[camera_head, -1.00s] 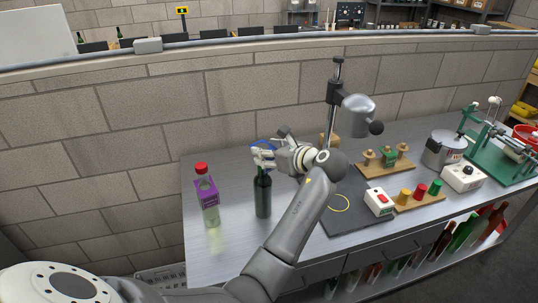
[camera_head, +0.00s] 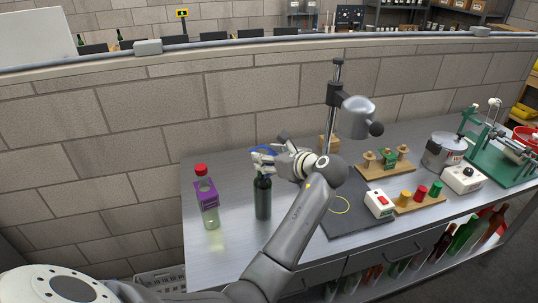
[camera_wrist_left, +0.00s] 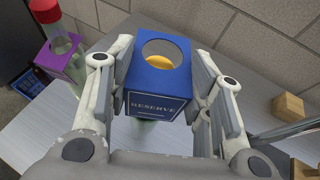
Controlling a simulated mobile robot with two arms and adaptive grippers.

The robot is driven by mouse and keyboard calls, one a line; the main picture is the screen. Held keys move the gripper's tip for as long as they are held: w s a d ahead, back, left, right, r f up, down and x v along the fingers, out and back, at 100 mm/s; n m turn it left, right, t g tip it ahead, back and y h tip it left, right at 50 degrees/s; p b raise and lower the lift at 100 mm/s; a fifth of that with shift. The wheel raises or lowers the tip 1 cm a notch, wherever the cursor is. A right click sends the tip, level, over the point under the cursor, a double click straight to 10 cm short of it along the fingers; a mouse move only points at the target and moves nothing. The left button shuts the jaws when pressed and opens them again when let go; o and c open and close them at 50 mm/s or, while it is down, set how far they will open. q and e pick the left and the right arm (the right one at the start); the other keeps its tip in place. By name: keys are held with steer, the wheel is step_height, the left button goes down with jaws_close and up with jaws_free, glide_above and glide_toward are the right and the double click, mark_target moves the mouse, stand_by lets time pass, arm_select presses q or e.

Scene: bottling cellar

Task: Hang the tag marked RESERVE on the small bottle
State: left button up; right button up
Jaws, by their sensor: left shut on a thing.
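My left gripper (camera_head: 262,162) is shut on a blue tag (camera_head: 262,150), over the dark green bottle (camera_head: 263,198). In the left wrist view the tag (camera_wrist_left: 155,103) reads RESERVE and sits between my fingers (camera_wrist_left: 158,95). Its upper face has a round hole, with a yellow round top showing through it. I cannot tell whether the bottle's neck has entered the hole; my fingers hide the bottle's top in the head view. The dark bottle stands upright and is shorter than the clear, red-capped bottle (camera_head: 211,215), which wears a purple tag (camera_head: 206,195). My right gripper is not in view.
The clear bottle stands close to the left of the dark one. To the right are a dark mat (camera_head: 345,222) with a yellow ring, a stand with a post (camera_head: 333,110), a switch box (camera_head: 380,203) and wooden racks (camera_head: 385,167). The front left of the bench is clear.

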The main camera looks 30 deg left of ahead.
arm_select(q)
steer(key=shift+f+p, duration=0.5)
steer(key=shift+f, duration=0.25)
steer(key=shift+f, duration=0.4)
stand_by(0.4)
steer(key=shift+f+p, duration=0.4)
steer(key=shift+f, duration=0.2)
steer(key=shift+f, duration=0.35)
steer(key=shift+f+p, duration=0.15)
steer(key=shift+p, duration=0.3)
steer(key=shift+f, duration=0.3)
